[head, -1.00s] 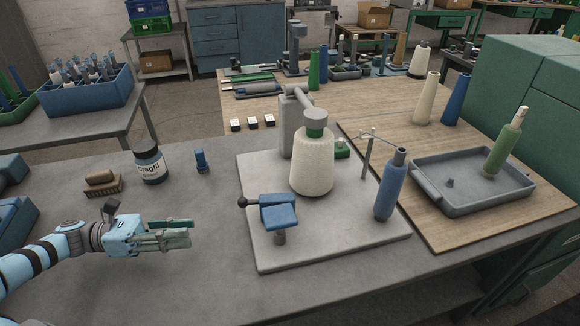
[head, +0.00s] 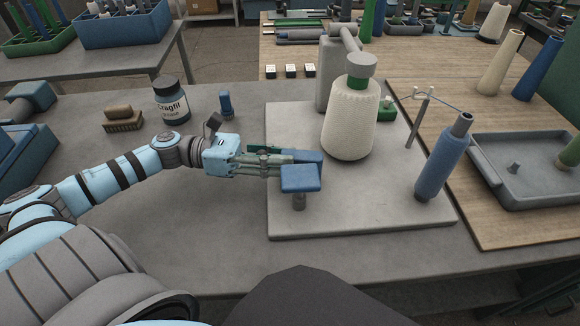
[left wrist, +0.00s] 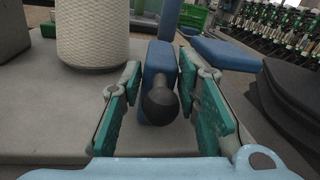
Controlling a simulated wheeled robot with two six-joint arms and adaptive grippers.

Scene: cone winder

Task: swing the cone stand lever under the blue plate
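The blue plate (head: 300,180) sits on a short grey post near the front left of the grey base board. The cone stand lever (left wrist: 159,66) is a blue bar with a dark ball knob (left wrist: 160,104) at its near end. In the head view my left gripper (head: 280,159) reaches in from the left just behind the plate and hides the knob. In the left wrist view my left gripper (left wrist: 166,112) is open, with green-padded fingers on both sides of the knob. I cannot tell if either finger touches it. My right gripper is not in view.
A white yarn cone (head: 349,126) stands behind the plate, and a blue spindle tube (head: 441,160) stands to the right. The base board (head: 370,208) is clear between them. A labelled jar (head: 172,102) and a brush (head: 122,120) are behind my left arm.

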